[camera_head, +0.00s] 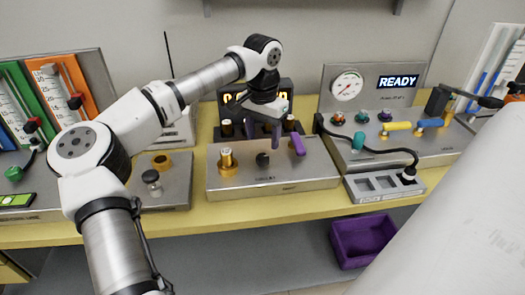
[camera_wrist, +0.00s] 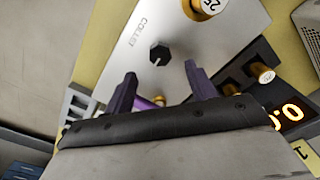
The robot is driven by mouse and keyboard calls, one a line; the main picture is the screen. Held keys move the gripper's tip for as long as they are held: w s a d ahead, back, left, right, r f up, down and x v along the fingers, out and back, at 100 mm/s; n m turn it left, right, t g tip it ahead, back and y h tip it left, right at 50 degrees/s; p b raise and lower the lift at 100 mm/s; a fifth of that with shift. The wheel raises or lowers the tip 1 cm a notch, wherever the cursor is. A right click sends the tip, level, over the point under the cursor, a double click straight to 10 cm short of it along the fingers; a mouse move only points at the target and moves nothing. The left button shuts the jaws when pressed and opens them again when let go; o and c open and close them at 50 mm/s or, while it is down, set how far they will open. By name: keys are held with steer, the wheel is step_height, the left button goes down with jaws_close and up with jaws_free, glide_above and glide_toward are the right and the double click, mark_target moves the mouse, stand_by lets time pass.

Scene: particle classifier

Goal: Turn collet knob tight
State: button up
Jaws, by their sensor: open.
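The collet knob (camera_head: 263,159) is a small black knob on the grey collet panel (camera_head: 310,172) in the head view. In the wrist view the knob (camera_wrist: 159,53) looks hexagonal, with a light mark, beside the printed word COLLET. My gripper (camera_head: 263,140) points down close above the knob. In the wrist view its two dark purple fingers (camera_wrist: 160,72) are spread apart, with the knob just beyond the fingertips, roughly centred between them. The fingers appear apart from the knob, and nothing is held.
A brass fitting (camera_head: 227,162) stands left of the knob. A purple lever (camera_head: 297,145) stands close on its right. A display box with orange digits (camera_wrist: 290,113) is behind the panel. A purple bin (camera_head: 362,240) is below the bench, and a READY display (camera_head: 398,82) is at right.

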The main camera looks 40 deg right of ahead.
mark_target(263, 156)
step_height(263, 156, up, 7)
steer(key=shift+r, duration=0.2)
stand_by(0.5)
